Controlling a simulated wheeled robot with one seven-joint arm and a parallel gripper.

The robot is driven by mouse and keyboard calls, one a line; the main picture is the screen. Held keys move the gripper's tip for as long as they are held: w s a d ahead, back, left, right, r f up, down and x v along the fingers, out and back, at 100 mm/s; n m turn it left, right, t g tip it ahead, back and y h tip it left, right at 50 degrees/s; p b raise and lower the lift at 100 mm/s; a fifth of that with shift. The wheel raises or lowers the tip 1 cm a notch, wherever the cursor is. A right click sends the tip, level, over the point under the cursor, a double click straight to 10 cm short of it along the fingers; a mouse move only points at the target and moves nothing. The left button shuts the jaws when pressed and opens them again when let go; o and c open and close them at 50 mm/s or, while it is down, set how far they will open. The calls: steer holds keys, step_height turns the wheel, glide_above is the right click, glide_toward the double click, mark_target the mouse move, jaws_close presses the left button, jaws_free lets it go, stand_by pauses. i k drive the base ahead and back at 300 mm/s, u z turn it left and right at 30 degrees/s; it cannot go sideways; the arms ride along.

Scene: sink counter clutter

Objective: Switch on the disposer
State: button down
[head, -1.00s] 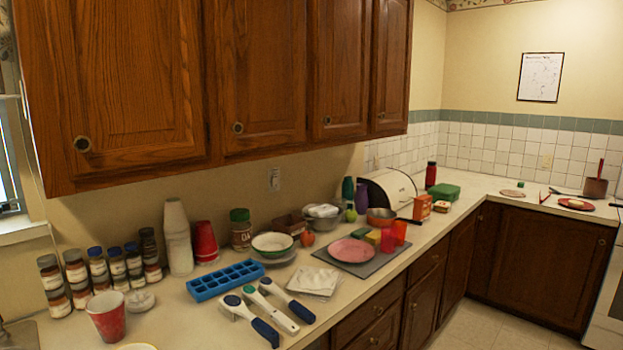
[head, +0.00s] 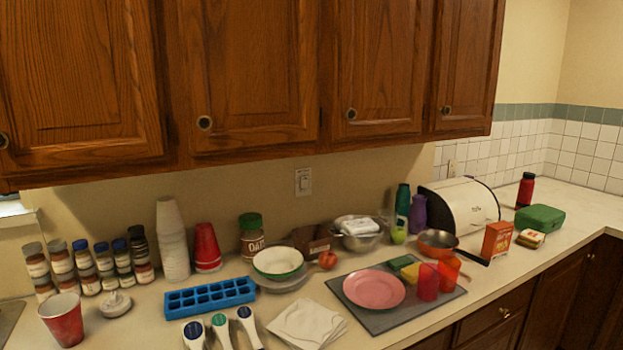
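A wall switch (head: 303,182) in a light plate is on the wall below the upper cabinets, near the middle of the head view. It is too small to tell which way its lever points. A small corner of the sink (head: 10,318) shows at the lower left edge. The disposer itself is not visible. My gripper is not in the head view.
Beneath the switch stand an oats jar (head: 253,238), a green-rimmed bowl (head: 278,262), a red cup stack (head: 207,248) and a white cup stack (head: 172,240). A blue ice tray (head: 210,297) lies in front. Cabinets (head: 255,75) overhang the counter. Clutter covers most of it.

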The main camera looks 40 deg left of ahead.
mark_target(304, 180)
steer(key=u, duration=0.8)
steer(key=i, duration=1.1)
steer(key=u, duration=1.1)
steer(key=i, duration=0.35)
steer(key=u, duration=0.35)
